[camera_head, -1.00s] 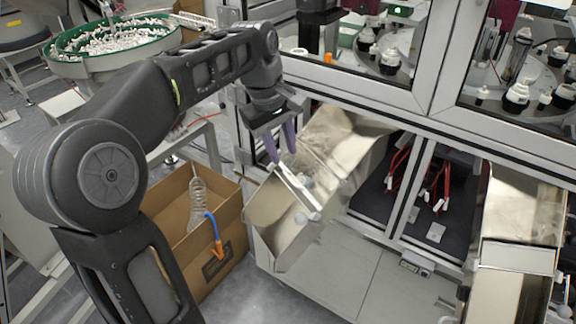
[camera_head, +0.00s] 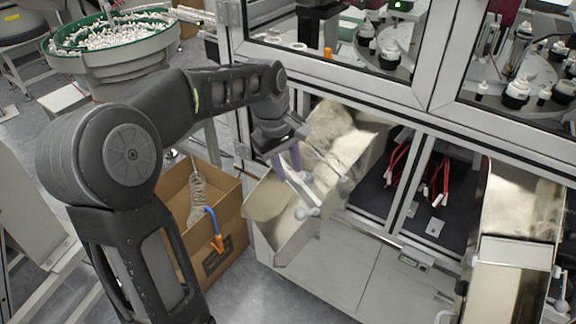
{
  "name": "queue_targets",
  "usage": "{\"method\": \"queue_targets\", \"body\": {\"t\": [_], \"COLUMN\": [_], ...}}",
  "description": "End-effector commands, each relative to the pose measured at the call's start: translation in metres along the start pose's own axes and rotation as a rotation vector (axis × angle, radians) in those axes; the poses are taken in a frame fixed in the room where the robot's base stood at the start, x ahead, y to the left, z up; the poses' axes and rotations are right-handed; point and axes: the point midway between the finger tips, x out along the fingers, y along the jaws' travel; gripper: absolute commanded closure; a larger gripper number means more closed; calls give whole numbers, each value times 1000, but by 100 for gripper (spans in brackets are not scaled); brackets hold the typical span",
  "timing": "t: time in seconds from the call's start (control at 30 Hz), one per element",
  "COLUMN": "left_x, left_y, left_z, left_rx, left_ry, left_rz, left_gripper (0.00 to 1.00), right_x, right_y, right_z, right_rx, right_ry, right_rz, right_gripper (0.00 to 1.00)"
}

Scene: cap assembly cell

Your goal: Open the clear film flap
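The left metal chute (camera_head: 277,236) juts from the machine at the centre. Pale, thin strips with round knobs lie across its mouth; the clear film flap (camera_head: 322,182) seems to be among them, but its film is hard to make out. My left gripper (camera_head: 287,166) is over the upper left side of the chute. Its two purple fingers are apart, with their tips close to the upper end of a pale strip. I cannot tell whether they touch it. My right gripper is not in view.
A cardboard box (camera_head: 235,250) with a coiled tube and a blue and orange hose stands left of the chute. A second metal chute (camera_head: 520,215) is at the right. Machine window frames rise behind. A green-rimmed parts bowl (camera_head: 165,50) is at the back left.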

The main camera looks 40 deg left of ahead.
Motion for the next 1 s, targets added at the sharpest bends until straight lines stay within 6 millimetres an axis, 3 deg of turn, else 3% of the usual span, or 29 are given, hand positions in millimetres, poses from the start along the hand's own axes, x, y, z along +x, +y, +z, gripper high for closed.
{"method": "queue_targets", "body": {"t": [0.1, 0.47, 1.0], "left_x": [0, 0, 0], "left_y": [0, 0, 0], "left_z": [0, 0, 0], "left_rx": [0, 0, 0], "left_ry": [0, 0, 0], "left_rz": [0, 0, 0], "left_gripper": [71, 100, 100], "right_x": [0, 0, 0], "right_y": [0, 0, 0], "right_z": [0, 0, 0], "right_rx": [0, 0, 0], "right_ry": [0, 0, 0], "right_rz": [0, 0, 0], "right_gripper": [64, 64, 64]}}
